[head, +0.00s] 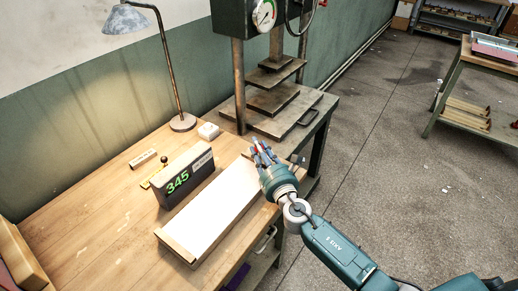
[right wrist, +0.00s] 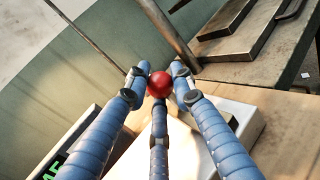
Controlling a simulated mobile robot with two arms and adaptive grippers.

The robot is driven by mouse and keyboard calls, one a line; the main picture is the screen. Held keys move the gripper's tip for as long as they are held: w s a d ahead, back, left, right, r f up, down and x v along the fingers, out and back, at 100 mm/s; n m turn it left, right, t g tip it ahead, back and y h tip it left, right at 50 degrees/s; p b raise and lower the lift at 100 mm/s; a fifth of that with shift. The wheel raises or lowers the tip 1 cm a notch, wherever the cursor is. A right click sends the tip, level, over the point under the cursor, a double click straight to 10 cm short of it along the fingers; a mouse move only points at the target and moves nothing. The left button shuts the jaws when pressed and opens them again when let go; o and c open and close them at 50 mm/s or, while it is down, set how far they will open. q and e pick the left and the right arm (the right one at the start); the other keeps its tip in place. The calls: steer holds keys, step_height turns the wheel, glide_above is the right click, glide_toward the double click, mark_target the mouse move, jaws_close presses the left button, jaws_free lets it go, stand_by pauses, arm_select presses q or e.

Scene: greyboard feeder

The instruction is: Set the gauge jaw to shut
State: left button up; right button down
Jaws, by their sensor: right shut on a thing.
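A dark gauge box (head: 185,175) with a lit green "345" stands on the wooden bench behind a long white-topped block (head: 215,212). My right gripper (head: 259,152) is at the far right end of this block. In the right wrist view, its blue fingers (right wrist: 160,82) are shut around a red ball knob (right wrist: 160,85). What the knob is attached to is hidden by the fingers. I cannot make out the gauge jaw or whether it is open or shut. My left gripper is not in view.
A desk lamp (head: 182,122) and a small white box (head: 208,131) stand behind the gauge. A press with a dial (head: 264,14) and stacked steel plates stands beyond my right gripper. The bench's left part is mostly clear. Shelves (head: 465,105) stand at the right.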

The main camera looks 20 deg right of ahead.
steer(key=s+a, duration=0.3)
steer(key=a, duration=0.1)
steer(key=shift+s+f+p, duration=0.1)
steer(key=shift+f+p, duration=0.15)
steer(key=shift+p, duration=0.15)
steer(key=shift+f, duration=0.15)
steer(key=c, duration=1.5)
jaws_free()
steer(key=shift+r, duration=0.2)
steer(key=shift+s, duration=0.1)
steer(key=s, duration=0.8)
steer(key=s+d, duration=0.1)
steer(key=s, duration=0.3)
steer(key=shift+w, duration=0.1)
